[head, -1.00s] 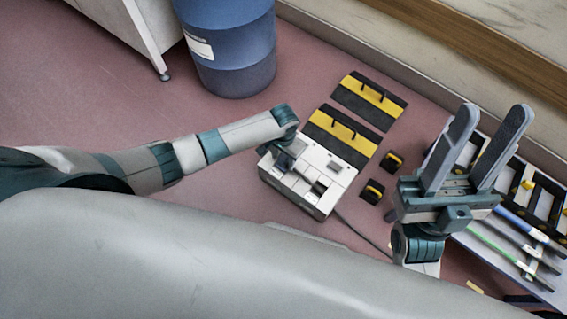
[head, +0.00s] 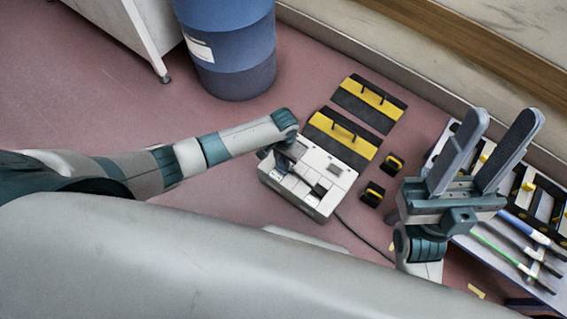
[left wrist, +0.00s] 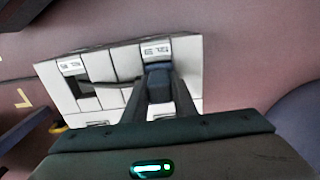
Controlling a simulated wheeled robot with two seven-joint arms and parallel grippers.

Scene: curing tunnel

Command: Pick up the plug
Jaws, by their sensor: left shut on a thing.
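The plug (left wrist: 158,82) is a dark blue block between the fingers of my left gripper (left wrist: 160,98) in the left wrist view. The gripper is shut on it, above the white unit (left wrist: 188,62). Whether the plug touches the unit or sits in it I cannot tell. In the head view my left gripper (head: 277,160) is over the upper left part of the white unit (head: 318,160), and my wrist hides most of the plug. My right gripper (head: 500,122) is open and empty at the right, its fingers pointing up.
Black and yellow panels (head: 343,137) and two small black and yellow blocks (head: 373,194) lie beside the unit. A blue barrel (head: 228,50) stands behind. A rack with rods (head: 505,250) is at the right. A cable (head: 362,234) runs from the unit. The left floor is clear.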

